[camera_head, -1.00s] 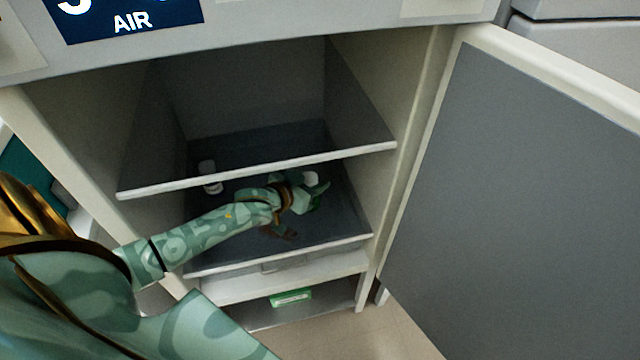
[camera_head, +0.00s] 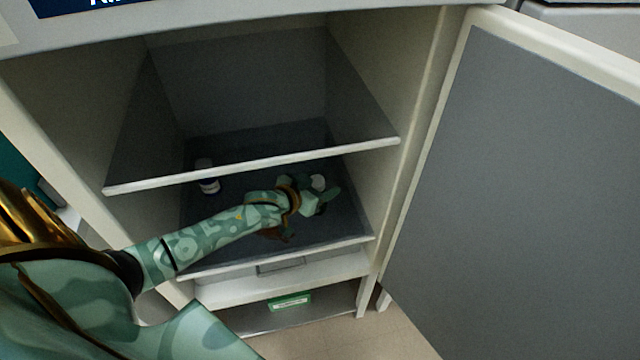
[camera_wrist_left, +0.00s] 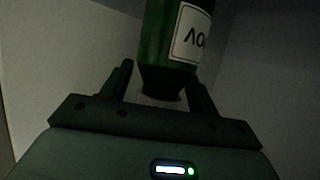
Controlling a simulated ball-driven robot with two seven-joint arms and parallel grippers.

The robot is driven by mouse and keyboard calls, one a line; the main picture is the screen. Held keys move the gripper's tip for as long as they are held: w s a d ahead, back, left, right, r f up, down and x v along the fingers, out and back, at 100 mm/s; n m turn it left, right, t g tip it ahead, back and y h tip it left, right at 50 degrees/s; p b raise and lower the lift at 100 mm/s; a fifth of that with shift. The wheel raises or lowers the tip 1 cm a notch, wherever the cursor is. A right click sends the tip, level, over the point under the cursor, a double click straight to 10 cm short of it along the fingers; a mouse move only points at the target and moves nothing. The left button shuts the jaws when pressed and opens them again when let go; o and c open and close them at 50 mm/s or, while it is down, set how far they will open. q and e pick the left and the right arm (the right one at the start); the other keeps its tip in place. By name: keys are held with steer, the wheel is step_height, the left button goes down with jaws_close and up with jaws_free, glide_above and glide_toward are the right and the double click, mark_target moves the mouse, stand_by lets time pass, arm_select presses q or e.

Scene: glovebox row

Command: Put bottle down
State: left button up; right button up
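A green bottle with a white label (camera_wrist_left: 192,32) stretches from the top edge of the left wrist view down between my fingers. In the head view my left gripper (camera_head: 326,195) is inside the open cabinet, over the right part of the middle shelf (camera_head: 335,225). A small white round part shows at the fingers and the bottle is mostly hidden. Whether it touches the shelf cannot be told. My right gripper is out of view.
A small white bottle (camera_head: 209,186) stands on the same shelf at the left. An upper shelf (camera_head: 260,165) runs above my forearm. The cabinet door (camera_head: 520,180) is open at the right. A green-and-white label (camera_head: 290,302) sits low in the cabinet.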

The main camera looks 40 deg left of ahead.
arm_select(q)
steer(key=shift+s+r, duration=0.1)
steer(key=shift+r, duration=0.1)
steer(key=p+v, duration=0.5)
steer(key=v, duration=0.7)
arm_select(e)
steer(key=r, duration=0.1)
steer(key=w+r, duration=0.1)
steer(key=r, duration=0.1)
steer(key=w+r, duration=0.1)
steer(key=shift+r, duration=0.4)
arm_select(q)
steer(key=shift+f, duration=0.15)
